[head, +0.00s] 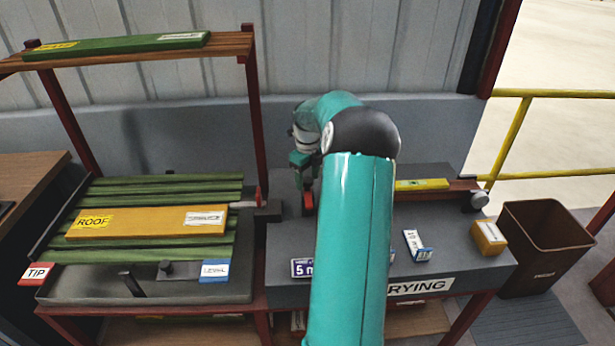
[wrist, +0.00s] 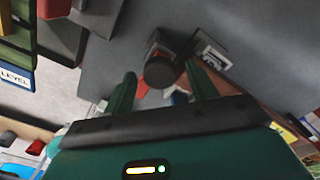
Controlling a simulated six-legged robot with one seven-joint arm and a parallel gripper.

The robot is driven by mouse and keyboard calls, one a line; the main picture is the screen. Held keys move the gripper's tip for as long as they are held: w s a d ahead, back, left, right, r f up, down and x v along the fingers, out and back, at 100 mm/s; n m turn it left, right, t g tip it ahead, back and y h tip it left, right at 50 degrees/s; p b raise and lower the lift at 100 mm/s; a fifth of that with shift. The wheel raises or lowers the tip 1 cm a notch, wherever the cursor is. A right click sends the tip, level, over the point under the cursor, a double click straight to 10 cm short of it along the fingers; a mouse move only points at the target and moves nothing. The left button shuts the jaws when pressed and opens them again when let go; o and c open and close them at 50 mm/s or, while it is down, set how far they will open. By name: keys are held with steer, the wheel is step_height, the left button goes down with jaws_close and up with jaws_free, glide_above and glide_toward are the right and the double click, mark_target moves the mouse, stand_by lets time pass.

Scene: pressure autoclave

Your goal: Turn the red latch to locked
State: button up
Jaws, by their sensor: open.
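My gripper (head: 303,180) reaches down over the grey bench at the middle, partly hidden behind my teal arm. The wrist view shows its two green fingers (wrist: 161,85) spread apart. A small red part (head: 307,199) shows just below the fingers in the head view; it may be the red latch. In the wrist view, a red piece (wrist: 141,87) beside a dark round knob (wrist: 159,70) shows between the fingers, with no clear contact. Another red piece (head: 258,196) stands upright to the left, at the slatted rack's edge. I cannot tell which way the latch is turned.
An orange ROOF board (head: 145,222) lies on green slats at left, under a shelf (head: 150,50) on red posts. A yellow-topped bar (head: 421,185), small label stands and an orange box (head: 488,238) are on the right. A brown bin (head: 543,250) stands beyond the bench.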

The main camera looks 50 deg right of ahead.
steer(key=shift+c, duration=0.3)
jaws_close()
steer(key=shift+n, duration=0.3)
steer(key=n, duration=0.8)
steer(key=shift+n, duration=0.4)
steer(key=n, duration=0.4)
steer(key=shift+n, duration=2.3)
